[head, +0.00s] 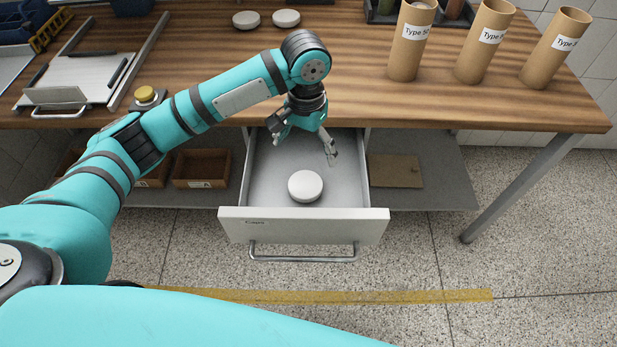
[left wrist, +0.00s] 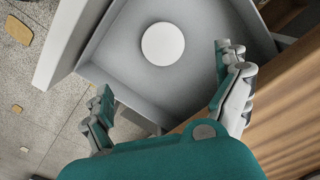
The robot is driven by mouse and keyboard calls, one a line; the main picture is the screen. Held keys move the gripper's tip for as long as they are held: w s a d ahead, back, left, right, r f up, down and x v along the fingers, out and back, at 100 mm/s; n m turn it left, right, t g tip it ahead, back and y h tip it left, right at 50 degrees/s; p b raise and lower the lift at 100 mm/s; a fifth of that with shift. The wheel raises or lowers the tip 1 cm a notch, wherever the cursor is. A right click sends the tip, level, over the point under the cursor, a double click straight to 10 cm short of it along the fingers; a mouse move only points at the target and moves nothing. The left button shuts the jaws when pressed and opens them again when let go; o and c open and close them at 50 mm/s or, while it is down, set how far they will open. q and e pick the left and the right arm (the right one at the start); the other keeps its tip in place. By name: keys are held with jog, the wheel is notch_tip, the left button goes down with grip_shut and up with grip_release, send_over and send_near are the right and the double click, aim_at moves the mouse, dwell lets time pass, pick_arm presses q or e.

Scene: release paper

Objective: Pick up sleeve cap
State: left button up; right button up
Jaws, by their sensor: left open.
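A round white sleeve cap (head: 305,186) lies on the floor of the open drawer (head: 303,226), near its front. It also shows in the left wrist view (left wrist: 163,44), with bare grey drawer floor around it. My left gripper (head: 303,149) is open and empty, above the rear part of the drawer, behind the cap and apart from it. In the left wrist view its two fingers (left wrist: 162,82) are spread wide, with the cap beyond them. My right gripper is not in view.
The wooden tabletop (head: 250,60) overhangs the drawer's rear. Two white caps (head: 286,18) lie at its back. Several cardboard tubes (head: 411,42) stand at right. A yellow button (head: 146,95) and a metal tray (head: 85,75) are at left. Brown bins (head: 202,168) sit below, left of the drawer.

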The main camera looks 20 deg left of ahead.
pick_arm(q)
send_over(304, 186)
jog(key=f, duration=0.6)
jog(key=shift+s+d, duration=0.15)
jog(key=shift+s, duration=0.1)
jog(key=f, duration=0.2)
jog(key=shift+w+f, duration=0.2)
jog(key=shift+f, duration=1.05)
jog(key=f, duration=0.4)
jog(key=shift+a+f+b, duration=0.2)
jog(key=shift+f+b, duration=0.05)
jog(key=shift+b, duration=0.05)
jog(key=shift+f, duration=0.1)
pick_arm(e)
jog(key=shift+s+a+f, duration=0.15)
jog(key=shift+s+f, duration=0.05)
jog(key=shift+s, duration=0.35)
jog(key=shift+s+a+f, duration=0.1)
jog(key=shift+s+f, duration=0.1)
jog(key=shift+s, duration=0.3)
pick_arm(q)
jog(key=c, duration=0.8)
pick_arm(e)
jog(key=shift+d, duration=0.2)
